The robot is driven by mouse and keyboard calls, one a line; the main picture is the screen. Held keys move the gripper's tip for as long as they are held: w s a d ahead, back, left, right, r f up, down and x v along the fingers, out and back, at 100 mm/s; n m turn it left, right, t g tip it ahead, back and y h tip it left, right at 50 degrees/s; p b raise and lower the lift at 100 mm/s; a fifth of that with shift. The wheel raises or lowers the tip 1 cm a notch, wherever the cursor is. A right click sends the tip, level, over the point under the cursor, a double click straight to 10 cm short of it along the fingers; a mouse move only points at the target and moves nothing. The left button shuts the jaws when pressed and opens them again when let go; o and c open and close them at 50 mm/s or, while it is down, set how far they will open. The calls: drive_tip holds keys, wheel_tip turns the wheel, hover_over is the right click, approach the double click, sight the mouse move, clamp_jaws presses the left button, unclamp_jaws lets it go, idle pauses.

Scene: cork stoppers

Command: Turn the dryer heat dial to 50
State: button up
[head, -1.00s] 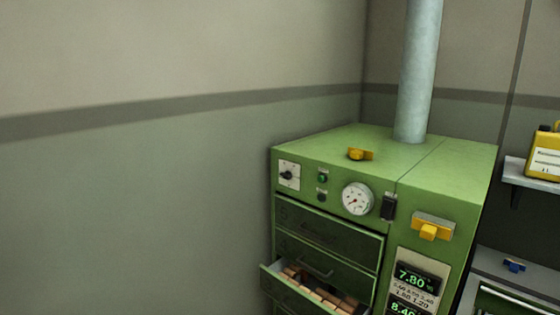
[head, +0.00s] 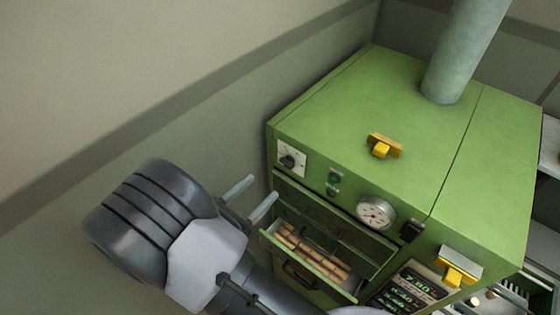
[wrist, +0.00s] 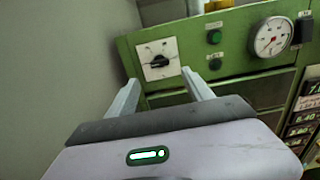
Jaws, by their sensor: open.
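The dryer (head: 340,110) is a green cabinet standing against the wall. Its heat dial (head: 288,161) is a black knob on a white square plate at the upper left of the front. In the wrist view the dial (wrist: 159,61) shows ahead, just beyond and between the fingertips, its pointer lying roughly sideways; the scale marks are too small to read. My gripper (head: 257,195) is open and empty, a little in front of, left of and below the dial in the head view. The gripper also shows in the wrist view (wrist: 158,88), its fingers apart and not touching the dial.
Right of the dial are a green button (wrist: 214,37), a dark button (wrist: 215,63) and a round gauge (head: 376,212). An open drawer (head: 270,238) with corks juts out below. Yellow handles (head: 381,149) and a pipe (head: 462,50) are on the dryer. The wall is close on the left.

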sight(284, 165)
drive_tip(key=x, duration=0.9)
drive_tip(key=shift+w+d, duration=0.15)
drive_tip(key=shift+w, duration=0.05)
clamp_jaws()
